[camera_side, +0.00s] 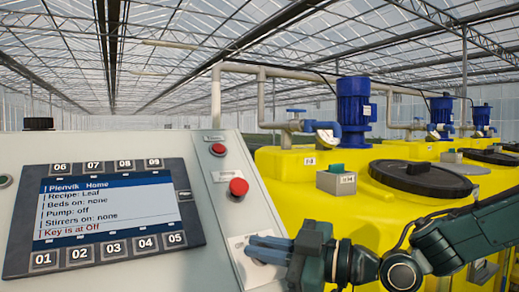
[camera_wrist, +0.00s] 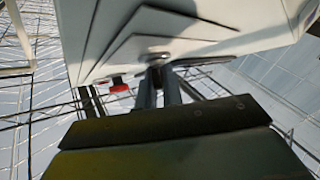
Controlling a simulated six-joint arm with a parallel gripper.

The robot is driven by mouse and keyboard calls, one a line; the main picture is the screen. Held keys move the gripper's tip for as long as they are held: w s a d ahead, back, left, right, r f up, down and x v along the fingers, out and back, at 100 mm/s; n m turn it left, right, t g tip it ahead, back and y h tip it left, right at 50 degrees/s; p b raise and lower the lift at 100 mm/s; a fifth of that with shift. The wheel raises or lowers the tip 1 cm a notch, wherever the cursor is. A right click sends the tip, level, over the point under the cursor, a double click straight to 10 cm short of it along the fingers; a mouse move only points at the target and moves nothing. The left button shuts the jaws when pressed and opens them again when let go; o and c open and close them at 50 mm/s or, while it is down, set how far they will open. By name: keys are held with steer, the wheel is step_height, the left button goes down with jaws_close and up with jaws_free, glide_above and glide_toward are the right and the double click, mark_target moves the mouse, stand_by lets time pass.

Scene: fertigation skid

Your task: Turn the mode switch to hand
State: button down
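The mode switch (camera_wrist: 153,57) shows only as a small round metal part at the fingertips in the wrist view. In the side view it is hidden behind my gripper (camera_side: 260,250), on a pale plate (camera_side: 237,244) low on the panel's right part. My gripper (camera_wrist: 158,78) points straight at the switch, its two fingers close together with a narrow dark gap. Whether they touch or grip the switch cannot be told. The control screen (camera_side: 105,210) reads "Key is at Off", "Pump: off" and "Stirrers on: none".
A red mushroom button (camera_side: 238,187) sits just above the plate, and a smaller red button (camera_side: 218,149) higher up. Numbered keys frame the screen. Yellow tanks (camera_side: 290,185) with blue pumps (camera_side: 354,105) and a black lid (camera_side: 420,178) stand behind and right.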

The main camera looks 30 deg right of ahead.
mark_target(266, 246)
steer(key=shift+m+t+h, duration=1.9)
steer(key=shift+m, duration=0.8)
steer(key=shift+d+m+t+h, duration=0.1)
steer(key=shift+m+t+h, duration=0.3)
steer(key=shift+m+h, duration=1.45)
steer(key=shift+m+t+h, duration=0.4)
steer(key=shift+m+h, duration=1.25)
steer(key=shift+m, duration=0.3)
steer(key=c, duration=1.5)
jaws_free()
steer(key=shift+c, duration=0.2)
steer(key=shift+s+f, duration=0.2)
steer(key=shift+s, duration=0.95)
steer(key=shift+s+f, duration=0.15)
steer(key=shift+s, duration=0.95)
steer(key=shift+s+r, duration=0.2)
steer(key=shift+s, duration=0.1)
step_height(266, 246, up, 7)
steer(key=shift+f, duration=0.2)
steer(key=shift+w, duration=0.1)
